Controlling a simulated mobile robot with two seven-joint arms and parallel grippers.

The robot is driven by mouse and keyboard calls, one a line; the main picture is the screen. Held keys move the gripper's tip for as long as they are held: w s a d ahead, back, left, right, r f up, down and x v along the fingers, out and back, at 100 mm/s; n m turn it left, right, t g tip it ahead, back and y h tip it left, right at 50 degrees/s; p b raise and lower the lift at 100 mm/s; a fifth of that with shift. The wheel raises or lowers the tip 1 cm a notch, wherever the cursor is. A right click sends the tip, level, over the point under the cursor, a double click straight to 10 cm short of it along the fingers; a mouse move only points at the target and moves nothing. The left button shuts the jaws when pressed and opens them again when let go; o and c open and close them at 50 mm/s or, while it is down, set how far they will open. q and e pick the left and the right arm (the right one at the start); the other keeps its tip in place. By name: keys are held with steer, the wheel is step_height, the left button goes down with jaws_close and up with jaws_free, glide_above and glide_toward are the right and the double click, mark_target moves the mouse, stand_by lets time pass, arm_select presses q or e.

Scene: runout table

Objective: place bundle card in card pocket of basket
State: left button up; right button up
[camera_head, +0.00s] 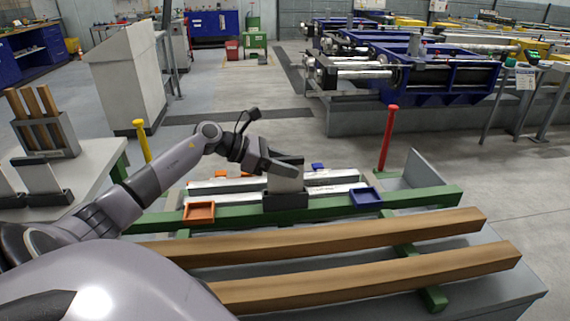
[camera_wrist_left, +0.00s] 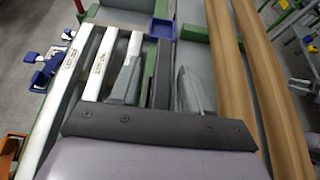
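A grey upright card-like plate (camera_head: 285,182) stands in a dark block (camera_head: 286,201) at the middle of the runout table; I take these for the bundle card and a holder, but no marking can be read. My left gripper (camera_head: 277,166) is at the plate's upper part, with a finger across its front. In the left wrist view, the two grey fingers (camera_wrist_left: 157,82) are apart, on either side of a dark upright slab (camera_wrist_left: 163,72). Narrow gaps seem to show beside it. No basket can be clearly told. My right gripper is out of view.
An orange tray (camera_head: 199,212) and a blue tray (camera_head: 366,197) flank the dark block. Green rails and two long wooden beams (camera_head: 350,236) lie nearby. A red post (camera_head: 387,138) stands behind right.

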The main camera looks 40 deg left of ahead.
arm_select(q)
steer(key=shift+r, duration=0.15)
steer(key=shift+s+a, duration=0.15)
steer(key=shift+s, duration=0.05)
steer(key=b+v, duration=0.2)
steer(key=v, duration=0.9)
steer(key=shift+s+r, duration=0.2)
stand_by(0.3)
